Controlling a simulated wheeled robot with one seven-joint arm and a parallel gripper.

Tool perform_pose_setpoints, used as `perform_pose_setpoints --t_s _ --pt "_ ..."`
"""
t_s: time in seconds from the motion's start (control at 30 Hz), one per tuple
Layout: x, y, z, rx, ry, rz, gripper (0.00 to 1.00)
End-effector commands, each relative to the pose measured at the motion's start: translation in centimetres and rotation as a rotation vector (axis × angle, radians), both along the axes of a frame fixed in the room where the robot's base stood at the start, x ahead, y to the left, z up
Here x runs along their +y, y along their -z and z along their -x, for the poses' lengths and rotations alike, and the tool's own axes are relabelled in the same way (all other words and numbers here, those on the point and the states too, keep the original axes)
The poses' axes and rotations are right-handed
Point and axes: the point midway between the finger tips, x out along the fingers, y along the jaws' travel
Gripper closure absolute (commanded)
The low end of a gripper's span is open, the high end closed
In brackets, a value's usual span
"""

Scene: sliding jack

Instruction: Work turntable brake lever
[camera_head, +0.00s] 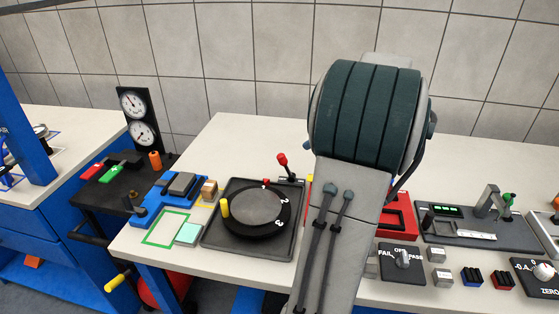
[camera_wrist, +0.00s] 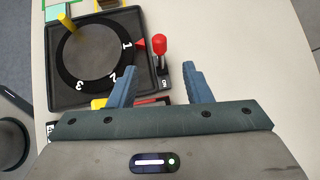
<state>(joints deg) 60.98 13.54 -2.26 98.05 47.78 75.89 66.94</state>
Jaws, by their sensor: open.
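The turntable (camera_head: 221,250) is a dark square base with a black numbered ring and a grey centre, on the white table left of my arm. It also shows at the upper left of the wrist view (camera_wrist: 60,98). The brake lever (camera_head: 282,160) has a red knob and stands at the turntable's back right corner. In the wrist view the red-knobbed lever (camera_wrist: 160,47) is beside the turntable, next to a small label. My gripper (camera_wrist: 158,72) is open, its blue fingers apart. The lever appears just ahead of the fingertips, between their lines; no contact shows. My arm hides the gripper in the head view.
A yellow peg (camera_head: 225,208) stands on the ring's left. A red tray (camera_head: 399,216) is partly behind my arm. A FAIL/OFF/PASS switch (camera_head: 403,258) and a dark gauge station (camera_head: 478,230) are to the right. Bare table (camera_wrist: 225,40) lies right of the lever.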

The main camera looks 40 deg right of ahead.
Motion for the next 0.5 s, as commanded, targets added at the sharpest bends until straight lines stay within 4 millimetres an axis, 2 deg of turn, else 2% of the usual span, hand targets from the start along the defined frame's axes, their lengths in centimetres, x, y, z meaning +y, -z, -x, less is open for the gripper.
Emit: perform_pose_setpoints --t_s 0.5 --pt "3.5 7.2 -6.3 0.004 -0.005 0.001 0.55"
